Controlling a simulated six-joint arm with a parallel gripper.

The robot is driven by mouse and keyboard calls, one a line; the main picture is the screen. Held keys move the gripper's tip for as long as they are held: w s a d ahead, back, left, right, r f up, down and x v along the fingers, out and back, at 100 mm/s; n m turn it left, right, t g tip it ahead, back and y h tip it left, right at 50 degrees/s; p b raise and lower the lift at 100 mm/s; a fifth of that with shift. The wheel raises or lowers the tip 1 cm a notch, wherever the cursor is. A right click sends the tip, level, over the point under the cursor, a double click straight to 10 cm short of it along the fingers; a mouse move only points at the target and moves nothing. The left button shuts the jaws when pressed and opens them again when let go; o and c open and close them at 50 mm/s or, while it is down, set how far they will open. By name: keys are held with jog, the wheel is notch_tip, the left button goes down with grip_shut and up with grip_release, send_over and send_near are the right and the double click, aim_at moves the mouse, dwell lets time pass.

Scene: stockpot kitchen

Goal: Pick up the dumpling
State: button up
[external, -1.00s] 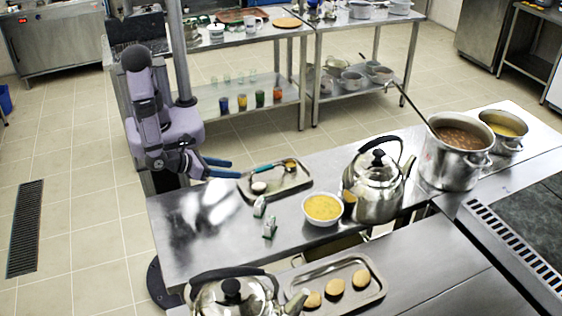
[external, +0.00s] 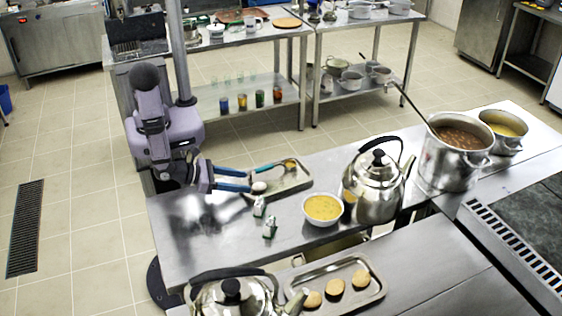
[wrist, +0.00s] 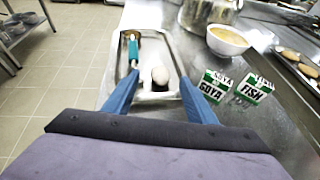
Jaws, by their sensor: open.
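The dumpling (external: 259,187), a small whitish lump, sits at the near-left end of a metal tray (external: 293,186) on the steel counter. In the wrist view the dumpling (wrist: 160,75) lies in the tray, between and slightly beyond the blue fingertips. My gripper (external: 249,181) is open and empty, its fingers pointing right toward the dumpling, with the tips close to it at the tray's left end. The wrist view shows my gripper (wrist: 158,82) with a finger on each side of the tray's near end. I cannot tell how high the fingertips are above the tray.
A teal-handled utensil (external: 270,168) lies in the tray. A bowl of yellow soup (external: 323,208) and a kettle (external: 373,185) stand farther right. The counter's left end is clear.

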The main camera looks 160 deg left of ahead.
aim_at(254, 186)
jog(key=x, duration=0.2)
jog(key=p+x, duration=0.1)
jog(key=x, duration=0.1)
jog(key=shift+d+f, duration=0.1)
jog(key=shift+f, duration=0.5)
jog(key=shift+w+a, duration=0.1)
jog(key=shift+a, duration=0.1)
grip_shut()
